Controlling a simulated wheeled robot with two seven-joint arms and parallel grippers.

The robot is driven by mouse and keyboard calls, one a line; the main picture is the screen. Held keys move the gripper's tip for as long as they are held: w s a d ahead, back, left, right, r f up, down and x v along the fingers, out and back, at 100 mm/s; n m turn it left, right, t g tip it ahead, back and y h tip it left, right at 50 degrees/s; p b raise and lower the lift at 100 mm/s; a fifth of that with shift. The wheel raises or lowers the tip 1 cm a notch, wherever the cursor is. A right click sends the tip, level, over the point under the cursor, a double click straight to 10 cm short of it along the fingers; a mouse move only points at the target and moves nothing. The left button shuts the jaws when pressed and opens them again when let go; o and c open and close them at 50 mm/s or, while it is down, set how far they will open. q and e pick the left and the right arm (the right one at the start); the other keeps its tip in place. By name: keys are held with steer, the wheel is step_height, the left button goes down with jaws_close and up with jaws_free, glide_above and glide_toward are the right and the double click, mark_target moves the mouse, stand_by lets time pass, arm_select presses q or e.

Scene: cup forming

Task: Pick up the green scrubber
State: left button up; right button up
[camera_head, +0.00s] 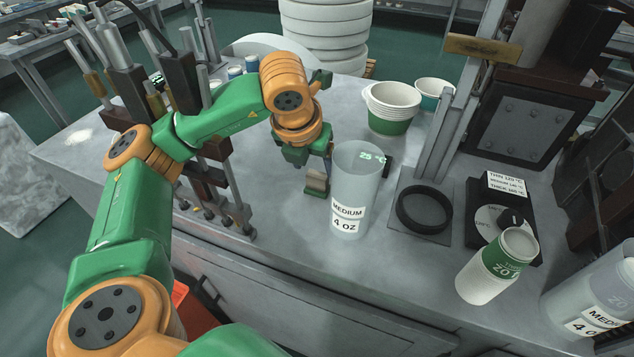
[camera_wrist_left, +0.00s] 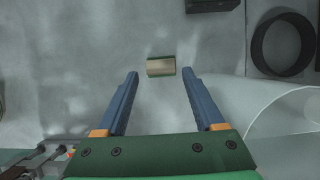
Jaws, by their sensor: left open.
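A small block, tan with an olive-green tint, lies on the grey worktop in the head view (camera_head: 316,182); it is the likely scrubber. It also shows in the left wrist view (camera_wrist_left: 161,66), just beyond and between the fingertips. My left gripper (camera_wrist_left: 160,78) is open and empty, with its blue fingers on either side of the line to the block. In the head view my left gripper (camera_head: 308,160) hangs over the worktop close to the block, and its fingers are partly hidden. My right gripper is not in view.
A clear "MEDIUM 4 OZ" cup (camera_head: 356,190) stands close right of the block. A black ring (camera_head: 424,209), stacked white-green cups (camera_head: 390,106) and a green-labelled cup (camera_head: 497,266) are further right. A tool rack (camera_head: 210,170) stands left. Free worktop lies in front.

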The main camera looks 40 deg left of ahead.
mark_target(317, 174)
arm_select(q)
steer(key=p+x, duration=0.1)
steer(key=x, duration=0.3)
steer(key=shift+w+f, duration=0.15)
steer(key=shift+f, duration=0.05)
steer(key=shift+w+f, duration=0.2)
steer(key=shift+f, duration=0.2)
steer(key=c, duration=1.1)
